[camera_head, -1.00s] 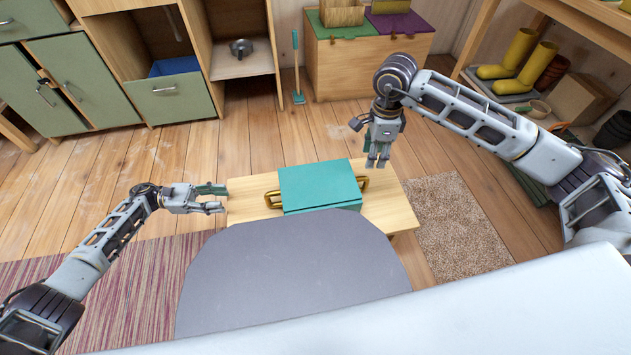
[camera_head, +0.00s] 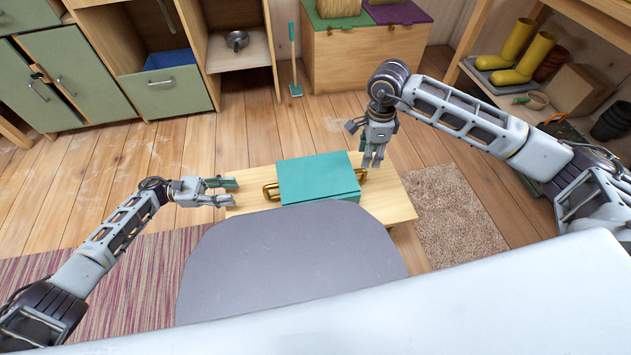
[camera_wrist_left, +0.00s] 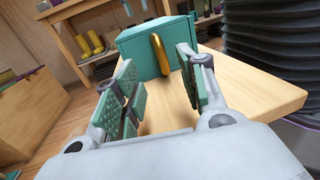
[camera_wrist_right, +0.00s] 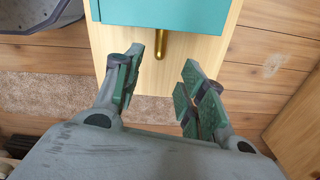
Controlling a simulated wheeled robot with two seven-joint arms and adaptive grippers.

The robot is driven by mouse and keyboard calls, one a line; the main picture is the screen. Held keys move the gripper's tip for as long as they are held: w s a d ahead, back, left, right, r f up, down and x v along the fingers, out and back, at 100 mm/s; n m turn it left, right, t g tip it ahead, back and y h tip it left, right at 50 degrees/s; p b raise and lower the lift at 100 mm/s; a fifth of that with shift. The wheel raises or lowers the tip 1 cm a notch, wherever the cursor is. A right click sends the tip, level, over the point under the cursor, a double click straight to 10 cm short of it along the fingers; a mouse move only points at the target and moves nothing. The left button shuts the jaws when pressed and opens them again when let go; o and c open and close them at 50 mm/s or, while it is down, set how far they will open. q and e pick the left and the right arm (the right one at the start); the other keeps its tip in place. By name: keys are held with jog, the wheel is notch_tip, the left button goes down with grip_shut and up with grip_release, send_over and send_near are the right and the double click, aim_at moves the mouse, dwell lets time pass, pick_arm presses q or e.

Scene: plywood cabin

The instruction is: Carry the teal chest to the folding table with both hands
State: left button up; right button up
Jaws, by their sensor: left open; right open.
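The teal chest (camera_head: 316,178) sits on a low light-wood table (camera_head: 393,200) in the head view, with a brass handle at each end. My left gripper (camera_head: 236,191) is open and empty, just left of the left handle (camera_head: 270,191). In the left wrist view that handle (camera_wrist_left: 160,56) shows beyond and between the open fingers (camera_wrist_left: 158,88), apart from them. My right gripper (camera_head: 371,163) is open, pointing down beside the chest's right end. In the right wrist view the right handle (camera_wrist_right: 172,46) shows just beyond the fingers (camera_wrist_right: 172,75). No folding table is clearly identifiable.
Green cabinets (camera_head: 80,84) and a wooden box with green and purple lids (camera_head: 367,54) stand at the back. A shelf with yellow boots (camera_head: 517,50) is at the right. A brown mat (camera_head: 458,215) and striped rug (camera_head: 135,265) lie on the floor.

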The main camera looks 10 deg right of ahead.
aim_at(364, 174)
pick_arm(q)
jog(key=shift+s+d, duration=0.3)
jog(key=shift+d, duration=1.35)
jog(key=shift+s+d, duration=0.35)
jog(key=shift+d, duration=1.35)
jog(key=shift+s+d, duration=0.3)
jog(key=shift+d, duration=1.35)
pick_arm(e)
jog(key=shift+f, duration=5.15)
pick_arm(q)
jog(key=shift+c, duration=0.5)
pick_arm(e)
jog(key=shift+c, duration=0.5)
pick_arm(q)
grip_shut()
pick_arm(e)
grip_shut()
jog(key=shift+r, duration=0.1)
